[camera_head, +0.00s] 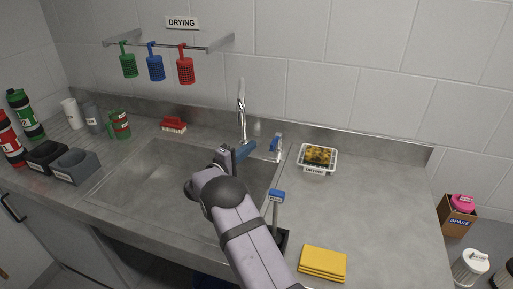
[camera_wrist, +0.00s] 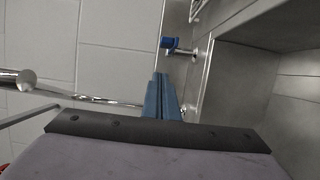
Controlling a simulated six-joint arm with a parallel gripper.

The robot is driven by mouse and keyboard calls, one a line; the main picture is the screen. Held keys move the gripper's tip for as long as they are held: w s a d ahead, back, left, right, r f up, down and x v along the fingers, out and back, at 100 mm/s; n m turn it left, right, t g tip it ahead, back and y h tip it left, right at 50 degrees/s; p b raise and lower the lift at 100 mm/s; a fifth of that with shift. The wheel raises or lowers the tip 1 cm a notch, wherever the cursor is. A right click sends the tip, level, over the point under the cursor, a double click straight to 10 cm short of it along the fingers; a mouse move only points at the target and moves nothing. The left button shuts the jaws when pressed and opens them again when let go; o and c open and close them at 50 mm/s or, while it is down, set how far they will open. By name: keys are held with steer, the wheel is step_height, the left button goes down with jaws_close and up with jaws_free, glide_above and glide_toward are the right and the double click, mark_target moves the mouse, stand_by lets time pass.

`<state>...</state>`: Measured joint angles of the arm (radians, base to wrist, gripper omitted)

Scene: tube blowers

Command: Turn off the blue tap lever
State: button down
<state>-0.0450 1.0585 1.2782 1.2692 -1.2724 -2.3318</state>
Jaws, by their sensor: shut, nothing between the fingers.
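The blue tap lever (camera_head: 276,142) sits on a small metal valve at the back edge of the counter, right of the tall chrome spout (camera_head: 241,110). In the wrist view the blue lever (camera_wrist: 169,43) shows at upper middle on its metal stem, beyond my fingertips. My gripper (camera_head: 248,147) is over the back right of the sink, just left of the lever and apart from it. Its blue fingers also show in the wrist view (camera_wrist: 160,78), shut together with nothing between them.
The sink basin (camera_head: 130,187) lies below my arm. A blue-topped brush (camera_head: 276,196) stands upright at right front. A yellow cloth stack (camera_head: 322,263) and a tray with a sponge (camera_head: 317,158) lie on the right counter, with clear room between them.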

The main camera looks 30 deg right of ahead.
steer(key=b+v, duration=0.1)
steer(key=v, duration=0.7)
steer(key=shift+s, duration=0.45)
steer(key=shift+r, duration=0.1)
